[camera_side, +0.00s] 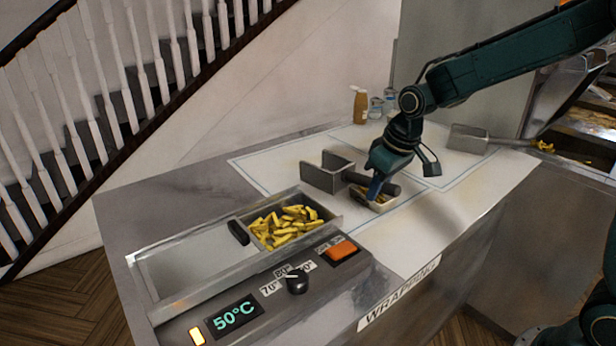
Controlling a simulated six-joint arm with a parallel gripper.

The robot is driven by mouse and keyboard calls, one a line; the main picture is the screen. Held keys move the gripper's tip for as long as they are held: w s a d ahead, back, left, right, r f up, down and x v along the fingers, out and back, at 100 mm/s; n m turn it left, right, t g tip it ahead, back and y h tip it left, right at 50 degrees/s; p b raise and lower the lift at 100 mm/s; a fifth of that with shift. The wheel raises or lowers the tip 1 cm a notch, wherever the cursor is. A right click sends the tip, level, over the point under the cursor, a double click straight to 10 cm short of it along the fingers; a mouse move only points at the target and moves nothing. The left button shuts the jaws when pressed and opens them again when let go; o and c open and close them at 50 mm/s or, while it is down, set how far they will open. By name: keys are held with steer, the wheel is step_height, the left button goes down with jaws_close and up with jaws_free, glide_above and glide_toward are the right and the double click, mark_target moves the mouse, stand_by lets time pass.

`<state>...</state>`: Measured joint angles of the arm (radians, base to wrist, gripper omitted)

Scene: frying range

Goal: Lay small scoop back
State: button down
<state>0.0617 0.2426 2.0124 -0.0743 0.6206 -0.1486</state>
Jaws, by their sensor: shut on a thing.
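My gripper (374,188) points down over the white marked area of the counter, right of the middle. It is shut on what looks like the dark handle (388,186) of the small scoop. A grey metal holder (320,178) with upright plates stands close to the left of my gripper.
A metal tray (185,265) at the front left holds a heap of fries (288,226); a black handle (238,232) is beside them. A control panel (255,300) reads 50°C. Bottles (360,106) stand at the back. A larger scoop (468,139) lies at the right.

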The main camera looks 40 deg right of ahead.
steer(key=shift+s+f, duration=0.2)
steer(key=shift+s, duration=0.95)
steer(key=shift+f, duration=0.15)
steer(key=shift+f, duration=3.25)
steer(key=c, duration=1.1)
jaws_free()
steer(key=shift+c, duration=0.2)
steer(key=shift+r, duration=0.1)
